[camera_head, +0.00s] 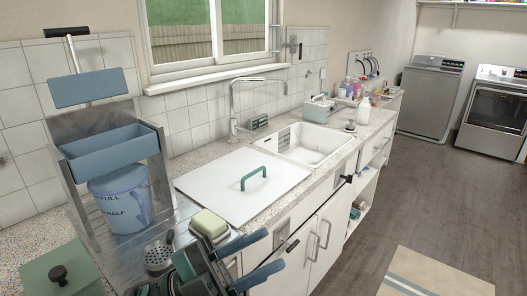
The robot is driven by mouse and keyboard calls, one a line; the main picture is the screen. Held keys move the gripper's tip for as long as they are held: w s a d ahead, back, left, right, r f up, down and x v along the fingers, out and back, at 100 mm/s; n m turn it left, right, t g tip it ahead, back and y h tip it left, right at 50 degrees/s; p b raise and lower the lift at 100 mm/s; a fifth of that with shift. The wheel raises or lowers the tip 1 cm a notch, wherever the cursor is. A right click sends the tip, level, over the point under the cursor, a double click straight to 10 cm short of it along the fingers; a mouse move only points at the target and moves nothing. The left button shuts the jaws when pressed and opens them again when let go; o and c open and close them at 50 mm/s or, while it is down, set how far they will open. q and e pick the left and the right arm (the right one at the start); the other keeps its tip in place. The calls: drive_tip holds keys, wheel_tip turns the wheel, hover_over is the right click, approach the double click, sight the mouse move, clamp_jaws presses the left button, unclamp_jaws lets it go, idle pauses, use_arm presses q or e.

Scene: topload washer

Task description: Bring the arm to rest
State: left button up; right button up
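My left gripper (274,250) shows at the bottom of the head view, in front of the near counter edge. Its two dark blue fingers point to the right, with a gap between them. Nothing shows between the fingers. The dark body of the gripper overlaps the near end of the counter, and its distance from the counter is hard to judge. My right gripper is not in view.
A white board (225,180) lies before the sink (315,146). The floor (420,190) at right is clear, with a striped rug (440,275).

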use_arm(q)
drive_tip(key=w+a+f+n+t+y, duration=0.35)
drive_tip(key=f+n+t+y, duration=0.35)
drive_tip(key=n, duration=0.3)
drive_tip(key=w+a+f+n+t+y, duration=0.2)
drive_tip(key=a+f+n+t+y, duration=0.2)
drive_tip(key=f+n+t+y, duration=0.4)
drive_tip(key=s+a+f+n+g+y, duration=0.2)
drive_tip(key=s+f, duration=0.4)
drive_tip(key=f, duration=0.3)
drive_tip(key=s+a+f+n+g+y, duration=0.3)
drive_tip(key=s+f+n+g, duration=0.1)
drive_tip(key=f, duration=0.5)
drive_tip(key=shift+s+a+f+g+p, duration=0.4)
drive_tip(key=shift+s+g, duration=0.45)
drive_tip(key=shift+g, duration=0.25)
